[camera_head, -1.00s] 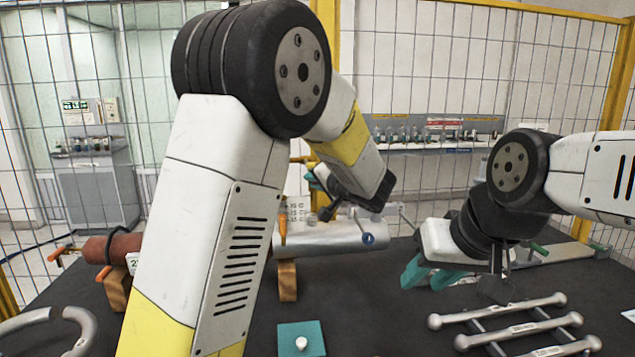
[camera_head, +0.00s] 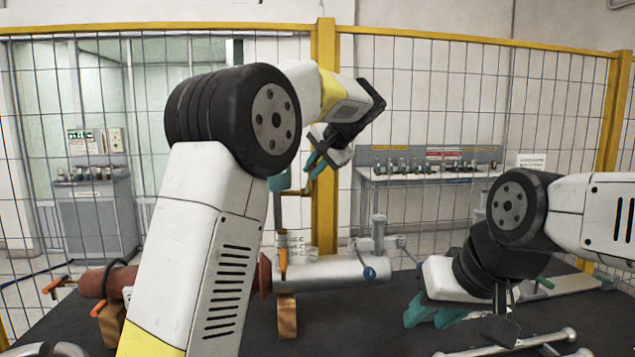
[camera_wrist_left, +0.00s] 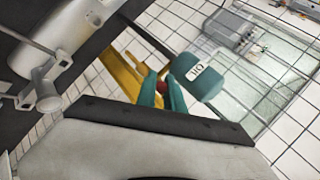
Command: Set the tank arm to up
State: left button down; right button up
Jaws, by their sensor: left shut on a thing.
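The silver tank (camera_head: 325,272) lies on its side on the table in the head view. A thin upright rod with a teal block (camera_head: 279,182) at its top stands behind it; this looks like the tank arm. The wrist view shows a labelled teal block (camera_wrist_left: 197,77) on a dark rod.
A metal frame with ball ends (camera_head: 520,345) lies at front right. A brown-red cylinder (camera_head: 95,282) is at left. A wooden block (camera_head: 287,315) supports the tank. A yellow-framed wire fence (camera_head: 325,120) stands behind the table.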

pick_arm(q)
jog(key=shift+w+a+r+g, duration=0.1)
jog(key=shift+w+r+g, duration=0.4)
jog(key=shift+r, duration=0.25)
jog(key=c, duration=1.5)
grip_release()
jog(key=shift+o, duration=0.2)
jog(key=v, duration=0.7)
jog(key=shift+s+r, duration=0.25)
jog(key=shift+r, duration=0.1)
